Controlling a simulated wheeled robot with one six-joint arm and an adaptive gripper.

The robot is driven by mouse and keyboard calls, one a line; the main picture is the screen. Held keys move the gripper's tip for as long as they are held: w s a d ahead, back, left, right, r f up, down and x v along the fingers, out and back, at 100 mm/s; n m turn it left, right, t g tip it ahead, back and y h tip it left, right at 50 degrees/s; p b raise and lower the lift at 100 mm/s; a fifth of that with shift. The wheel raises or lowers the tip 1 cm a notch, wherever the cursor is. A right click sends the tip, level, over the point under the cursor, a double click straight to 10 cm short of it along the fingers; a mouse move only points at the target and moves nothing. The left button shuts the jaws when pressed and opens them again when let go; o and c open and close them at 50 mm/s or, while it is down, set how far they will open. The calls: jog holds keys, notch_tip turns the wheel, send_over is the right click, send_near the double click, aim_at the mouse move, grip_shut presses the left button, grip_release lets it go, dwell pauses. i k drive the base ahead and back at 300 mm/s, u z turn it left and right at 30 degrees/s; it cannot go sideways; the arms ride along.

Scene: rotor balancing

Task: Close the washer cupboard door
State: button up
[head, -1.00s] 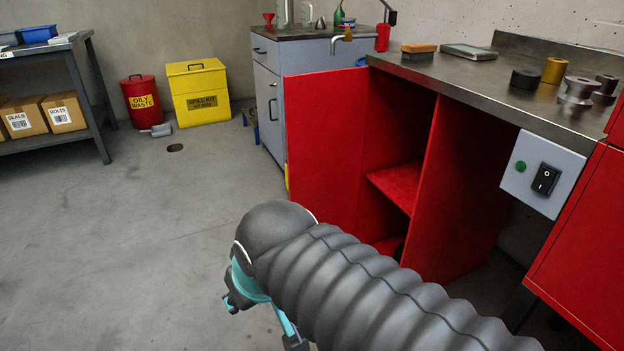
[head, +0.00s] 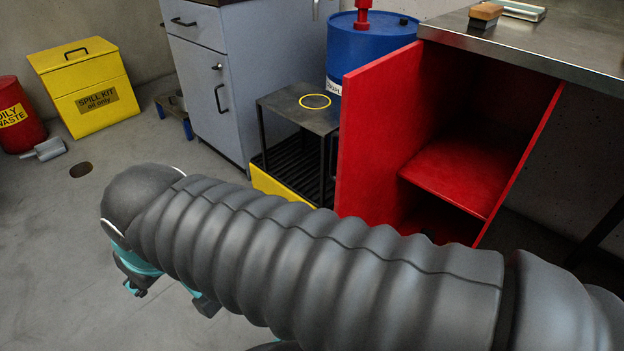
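The red washer cupboard stands under the steel worktop at the right of the head view, with its front open. Its red door (head: 376,135) stands swung out at the left side of the opening. Inside, a red shelf (head: 465,178) shows. My ribbed dark arm crosses the lower part of the view and hides the bottom of the door and cupboard. My gripper (head: 165,290) is mostly hidden below the arm at the lower left, apart from the door.
A blue drum (head: 372,50) and a small dark stand (head: 300,105) over a yellow-edged tray (head: 275,187) are left of the door. A grey cabinet (head: 240,70) and yellow spill kit bin (head: 88,85) stand farther back.

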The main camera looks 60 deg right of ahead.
aim_at(376, 99)
jog(key=i, duration=0.9)
jog(key=z, duration=3.45)
